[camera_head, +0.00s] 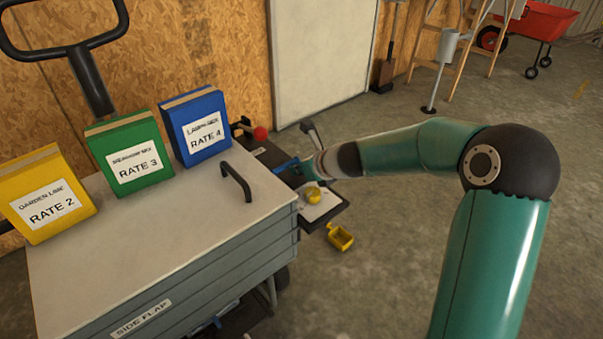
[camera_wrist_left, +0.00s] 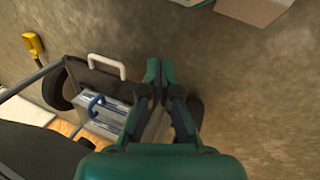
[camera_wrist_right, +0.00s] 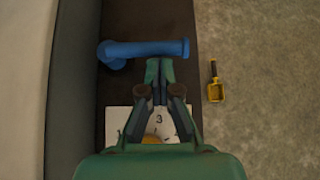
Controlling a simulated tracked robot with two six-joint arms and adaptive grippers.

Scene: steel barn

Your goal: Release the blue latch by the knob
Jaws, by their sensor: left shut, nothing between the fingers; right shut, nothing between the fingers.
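The blue latch (camera_head: 287,165) stands beside the cart's right end in the head view. In the right wrist view the latch (camera_wrist_right: 150,49) is a blue bar with a rounded end at left, lying across a dark strip. My right gripper (camera_wrist_right: 159,68) is shut and empty, its tips just below the bar's right part; I cannot tell whether they touch. In the head view the right arm's hand (camera_head: 312,168) reaches the latch from the right. My left gripper (camera_wrist_left: 160,68) is shut and empty beside the cart, outside the head view. A blue curved part (camera_wrist_left: 95,103) shows left of it.
Yellow, green and blue boxes (camera_head: 48,193) stand on the cart lid (camera_head: 150,235), which has a black handle (camera_head: 236,181). A red ball knob (camera_head: 261,133) is behind the latch. A white plate (camera_wrist_right: 115,118) marked 3 lies below it. A yellow scoop (camera_wrist_right: 215,85) lies on the floor.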

